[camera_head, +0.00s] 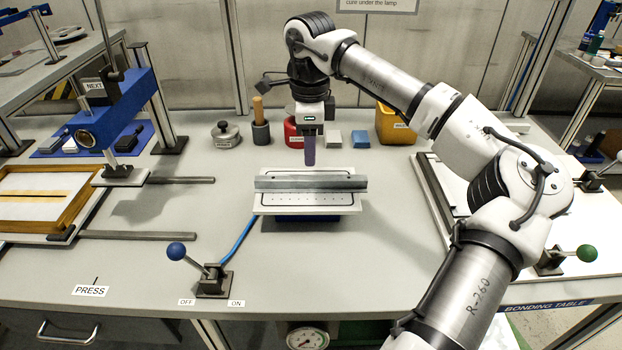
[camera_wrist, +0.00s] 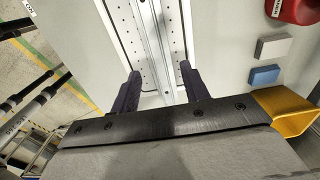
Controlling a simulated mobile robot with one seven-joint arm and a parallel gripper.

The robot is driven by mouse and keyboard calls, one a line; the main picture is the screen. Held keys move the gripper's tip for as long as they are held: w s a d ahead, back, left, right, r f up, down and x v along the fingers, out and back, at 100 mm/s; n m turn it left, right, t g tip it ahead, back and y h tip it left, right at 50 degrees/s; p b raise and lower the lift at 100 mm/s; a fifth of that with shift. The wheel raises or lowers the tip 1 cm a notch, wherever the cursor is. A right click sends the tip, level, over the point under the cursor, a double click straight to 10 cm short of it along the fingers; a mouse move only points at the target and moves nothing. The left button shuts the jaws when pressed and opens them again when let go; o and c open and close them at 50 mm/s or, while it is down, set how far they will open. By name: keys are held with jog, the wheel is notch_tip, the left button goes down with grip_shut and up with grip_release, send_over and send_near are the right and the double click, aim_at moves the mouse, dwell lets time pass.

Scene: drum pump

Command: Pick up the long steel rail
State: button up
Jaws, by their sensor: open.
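The long steel rail (camera_head: 311,183) lies lengthwise, left to right, on a white perforated plate (camera_head: 300,200) in the middle of the bench. In the wrist view the rail (camera_wrist: 152,40) runs away from me up the middle, on the plate (camera_wrist: 120,22). My gripper (camera_head: 308,160) points down just above the rail's far side, near its middle. In the wrist view my gripper (camera_wrist: 160,84) has its two dark fingers spread apart, with the rail showing in the gap between them. The fingers look empty; whether they touch the rail cannot be told.
A blue-knobbed lever (camera_head: 200,262) with OFF and ON labels stands front left, its blue hose reaching the plate. A weight (camera_head: 226,135), a wooden-handled tool (camera_head: 260,122), a red container (camera_head: 293,133) and a yellow bin (camera_head: 394,125) stand behind. The press (camera_head: 112,110) is at left.

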aim_at(311, 178)
notch_tip(311, 178, down, 2)
jog(key=shift+s+d+f+p, duration=0.15)
jog(key=shift+f+p, duration=0.35)
jog(key=shift+f, duration=0.9)
jog(key=shift+s+a+f+p, duration=0.1)
jog(key=shift+f+p, duration=0.35)
jog(key=shift+f, duration=0.9)
jog(key=shift+c, duration=0.3)
grip_shut()
